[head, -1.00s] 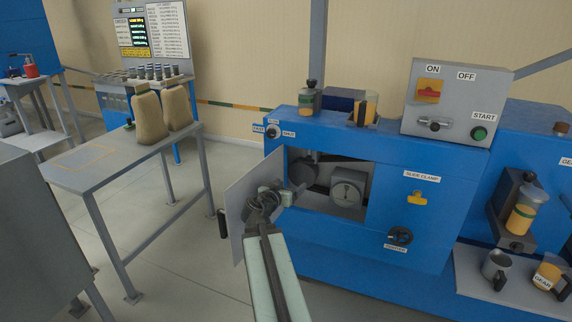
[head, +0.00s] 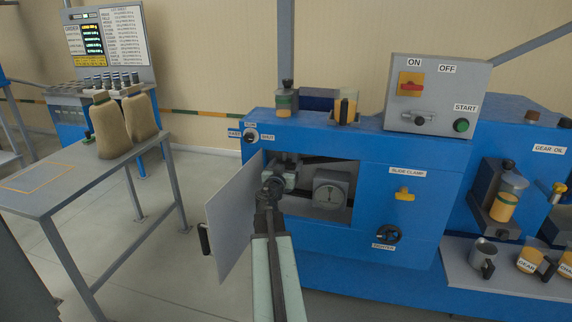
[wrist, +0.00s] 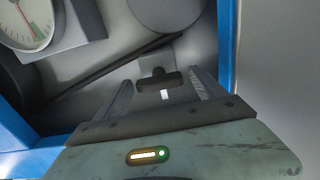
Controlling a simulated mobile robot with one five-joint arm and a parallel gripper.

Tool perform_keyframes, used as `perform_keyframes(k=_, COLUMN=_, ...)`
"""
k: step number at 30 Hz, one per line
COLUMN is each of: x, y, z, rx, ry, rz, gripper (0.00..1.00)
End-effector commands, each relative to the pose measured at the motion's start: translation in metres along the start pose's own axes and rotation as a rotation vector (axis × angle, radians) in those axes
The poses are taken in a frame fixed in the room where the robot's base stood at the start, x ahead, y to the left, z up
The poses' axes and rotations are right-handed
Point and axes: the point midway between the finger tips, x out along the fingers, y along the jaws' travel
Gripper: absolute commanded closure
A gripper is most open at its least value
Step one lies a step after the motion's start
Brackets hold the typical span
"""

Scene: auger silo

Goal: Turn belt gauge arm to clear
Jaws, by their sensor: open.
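In the wrist view, a dark T-shaped handle with a white mark (wrist: 158,80), which looks like the belt gauge arm, sits on a grey plate inside the blue cabinet. My gripper (wrist: 163,92) is open, with one finger on each side of the handle. I cannot tell whether either finger touches it. In the head view, my gripper (head: 275,184) is inside the cabinet opening and hides the handle.
The cabinet door (head: 232,222) hangs open left of my arm. The opening's blue edge (wrist: 227,45) is close on the wrist view's right. A dark diagonal belt (wrist: 95,66) runs behind the fingers. A table with sacks (head: 125,128) stands left.

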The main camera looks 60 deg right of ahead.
Motion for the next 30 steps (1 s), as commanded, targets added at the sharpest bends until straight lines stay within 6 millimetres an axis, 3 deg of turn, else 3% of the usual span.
perform_keyframes(k=8, x=0.0052, y=0.0024, z=0.0001, rx=0.0, ry=0.0, rz=0.001, gripper=0.2)
perform_keyframes(k=12, x=0.0052, y=0.0028, z=0.0001, rx=0.0, ry=0.0, rz=0.002, gripper=0.59)
perform_keyframes(k=15, x=0.0053, y=0.003, z=0.0001, rx=0.0, ry=0.0, rz=0.002, gripper=0.82)
perform_keyframes(k=23, x=0.0062, y=0.0061, z=0.0001, rx=-0.027, ry=0.0, rz=0.007, gripper=0.82)
perform_keyframes(k=30, x=0.0062, y=0.0056, z=0.0002, rx=-0.152, ry=-0.001, rz=0.007, gripper=0.82)
